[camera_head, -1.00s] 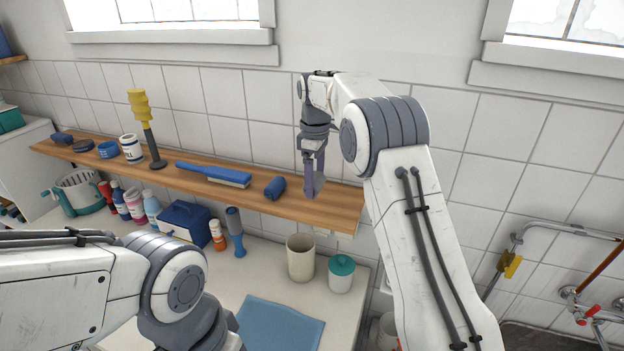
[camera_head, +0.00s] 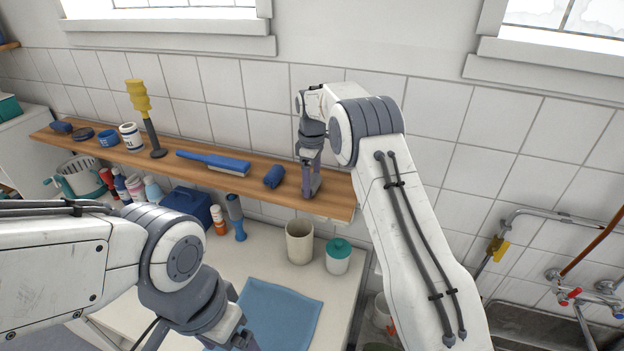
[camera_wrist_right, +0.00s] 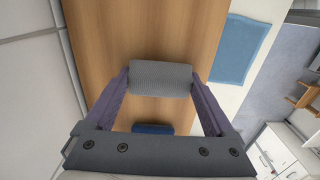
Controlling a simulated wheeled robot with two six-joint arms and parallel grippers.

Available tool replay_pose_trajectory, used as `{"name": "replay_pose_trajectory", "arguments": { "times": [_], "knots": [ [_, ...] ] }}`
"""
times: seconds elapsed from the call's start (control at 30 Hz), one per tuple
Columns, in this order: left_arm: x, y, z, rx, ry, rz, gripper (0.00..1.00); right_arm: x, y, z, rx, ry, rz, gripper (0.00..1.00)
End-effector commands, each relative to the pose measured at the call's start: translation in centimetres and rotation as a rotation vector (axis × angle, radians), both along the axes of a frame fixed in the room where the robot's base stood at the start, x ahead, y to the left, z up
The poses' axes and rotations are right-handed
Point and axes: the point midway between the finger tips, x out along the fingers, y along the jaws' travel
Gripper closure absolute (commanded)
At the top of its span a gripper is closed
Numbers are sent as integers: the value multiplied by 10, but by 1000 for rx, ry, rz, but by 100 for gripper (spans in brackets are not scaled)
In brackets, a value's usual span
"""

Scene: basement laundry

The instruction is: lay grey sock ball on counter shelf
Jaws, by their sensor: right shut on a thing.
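The grey sock ball (camera_wrist_right: 160,78) is between the two fingers of my right gripper in the right wrist view. My right gripper (camera_head: 311,186) is shut on it, low over the right end of the wooden counter shelf (camera_head: 335,207). The shelf also fills the middle of the wrist view (camera_wrist_right: 150,30). My left gripper (camera_head: 243,341) is at the bottom edge of the head view, partly cut off; its opening does not show clearly.
A blue rolled bundle (camera_head: 274,176) lies on the shelf just left of my right gripper, with a blue brush (camera_head: 215,162) further left. Below stand a beige cup (camera_head: 299,242) and a teal-lidded jar (camera_head: 338,256). The shelf's right end is bare.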

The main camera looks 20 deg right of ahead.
Motion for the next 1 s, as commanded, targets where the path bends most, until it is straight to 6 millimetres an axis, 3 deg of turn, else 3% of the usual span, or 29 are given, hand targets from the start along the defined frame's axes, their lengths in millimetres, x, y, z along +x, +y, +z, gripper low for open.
{"name": "replay_pose_trajectory", "arguments": {
  "times": [0.43,0.7,0.9,1.0],
  "knots": [
    [0,0,-4,0,0,0,11,1,0,9,0,-2,0,0],
    [0,0,-23,-1,-1,-1,11,1,0,65,1,-6,1,0],
    [0,0,-19,-1,-1,-1,11,1,0,104,1,-2,1,0],
    [0,0,-17,-1,-1,-1,11,1,0,114,1,-1,1,0]
  ]
}}
